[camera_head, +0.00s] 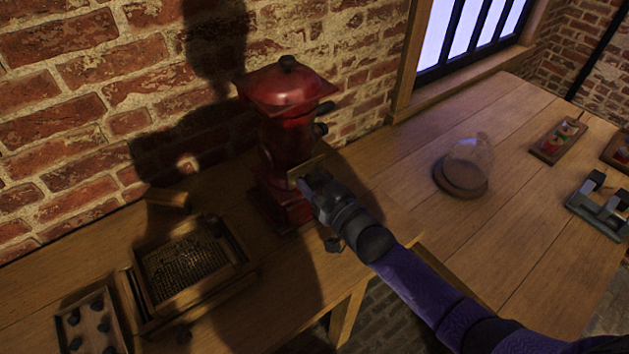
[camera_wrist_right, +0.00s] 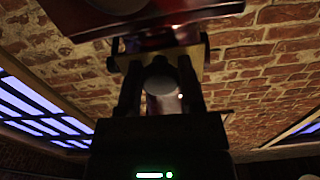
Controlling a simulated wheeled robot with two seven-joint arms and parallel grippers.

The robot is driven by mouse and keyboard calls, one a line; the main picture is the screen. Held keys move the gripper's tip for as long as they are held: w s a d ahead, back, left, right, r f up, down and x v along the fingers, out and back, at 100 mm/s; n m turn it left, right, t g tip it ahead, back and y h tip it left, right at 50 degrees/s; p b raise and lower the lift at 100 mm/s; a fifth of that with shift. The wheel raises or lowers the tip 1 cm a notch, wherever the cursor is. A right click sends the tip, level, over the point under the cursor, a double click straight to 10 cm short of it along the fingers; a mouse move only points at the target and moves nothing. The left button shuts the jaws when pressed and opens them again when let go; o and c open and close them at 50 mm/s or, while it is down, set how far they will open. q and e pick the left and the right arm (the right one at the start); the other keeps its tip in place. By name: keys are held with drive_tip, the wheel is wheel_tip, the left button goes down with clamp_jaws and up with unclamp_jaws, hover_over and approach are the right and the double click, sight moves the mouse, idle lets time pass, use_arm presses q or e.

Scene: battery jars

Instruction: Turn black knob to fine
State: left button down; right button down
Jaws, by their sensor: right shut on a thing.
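A red grinder (camera_head: 290,90) with a square flared top stands against the brick wall in the head view. A brass plate (camera_head: 306,168) crosses its front, and my right gripper (camera_head: 308,184) reaches it there. In the right wrist view a rounded dark-grey knob (camera_wrist_right: 160,78) sits between the two fingers of my right gripper (camera_wrist_right: 159,66), which are shut on it. The grinder's red body (camera_wrist_right: 200,12) shows above. In the head view my gripper hides the knob, and no setting mark is readable. My left gripper is not in view.
A wooden tray with a dark grate (camera_head: 185,262) and a tray of black pieces (camera_head: 92,325) lie at left.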

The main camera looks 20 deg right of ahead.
drive_tip(key=shift+n, duration=0.4)
drive_tip(key=c, duration=0.7)
unclamp_jaws()
drive_tip(key=shift+o, duration=0.9)
drive_tip(key=p+v, duration=0.1)
drive_tip(key=v, duration=0.9)
drive_tip(key=shift+p, duration=0.4)
